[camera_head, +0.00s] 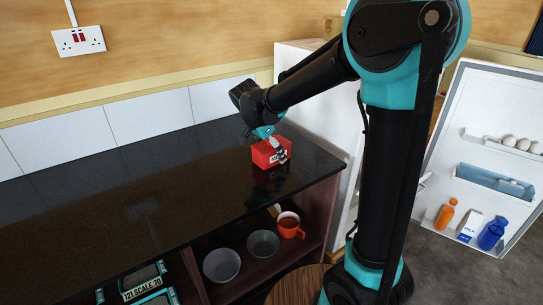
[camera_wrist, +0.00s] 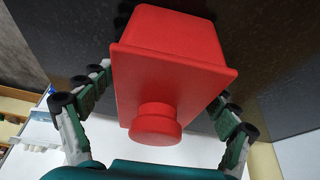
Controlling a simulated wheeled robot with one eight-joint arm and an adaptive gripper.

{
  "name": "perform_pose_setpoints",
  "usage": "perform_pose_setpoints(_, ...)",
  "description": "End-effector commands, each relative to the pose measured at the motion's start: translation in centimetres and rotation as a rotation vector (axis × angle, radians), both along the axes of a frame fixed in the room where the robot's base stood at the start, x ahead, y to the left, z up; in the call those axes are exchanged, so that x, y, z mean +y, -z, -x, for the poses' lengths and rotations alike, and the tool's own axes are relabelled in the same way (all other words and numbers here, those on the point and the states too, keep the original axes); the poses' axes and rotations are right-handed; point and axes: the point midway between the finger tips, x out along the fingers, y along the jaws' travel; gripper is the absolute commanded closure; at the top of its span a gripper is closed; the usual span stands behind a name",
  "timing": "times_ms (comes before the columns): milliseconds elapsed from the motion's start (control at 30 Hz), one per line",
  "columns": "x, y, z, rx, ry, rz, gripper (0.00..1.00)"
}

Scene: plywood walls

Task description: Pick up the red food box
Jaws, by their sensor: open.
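The red food box (camera_head: 265,153) sits on the dark countertop near its right end in the head view. In the wrist view the red box (camera_wrist: 178,45) fills the middle, with a wider flat face and a round knob towards the camera. My gripper (camera_head: 279,147) is at the box in the head view. In the wrist view the fingers of my gripper (camera_wrist: 157,88) are spread open, one on each side of the box. I cannot tell whether either finger touches it.
The black countertop (camera_head: 130,205) is clear left of the box. Grey bowls (camera_head: 221,265) and an orange mug (camera_head: 289,225) stand on the shelf below. An open fridge door (camera_head: 490,150) with eggs and bottles is at the right. A tiled wall runs behind the counter.

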Motion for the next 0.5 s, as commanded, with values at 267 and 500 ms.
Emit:
perform_pose_setpoints(267,0.01,-0.04,0.01,0.0,0.0,0.0,0.34)
perform_pose_setpoints(500,0.02,-0.06,0.01,0.0,0.0,0.0,0.64)
